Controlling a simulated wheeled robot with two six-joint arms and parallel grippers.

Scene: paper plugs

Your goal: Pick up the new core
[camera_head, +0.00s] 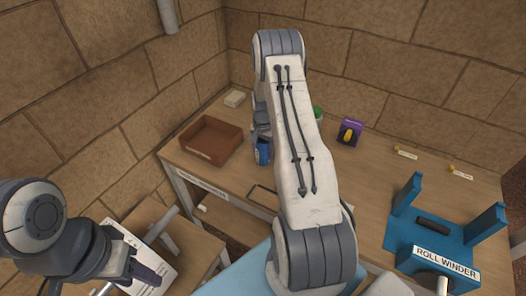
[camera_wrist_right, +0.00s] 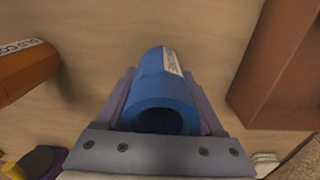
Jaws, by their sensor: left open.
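The blue core (camera_head: 262,152), a hollow tube with a white label, is on the wooden table beside the brown tray, partly hidden by my right arm. In the right wrist view the blue core (camera_wrist_right: 163,92) lies between the two purple fingers of my right gripper (camera_wrist_right: 168,95), its open end toward the camera. The fingers flank its sides closely; I cannot tell whether they press on it. My left gripper (camera_head: 143,270) is open at the lower left, away from the core.
The brown tray (camera_head: 208,155) stands left of the core; its wall (camera_wrist_right: 272,65) shows at the wrist view's right. An orange labelled object (camera_wrist_right: 25,68) lies at that view's left. A purple box (camera_head: 350,131) and the blue roll winder (camera_head: 400,240) stand further right.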

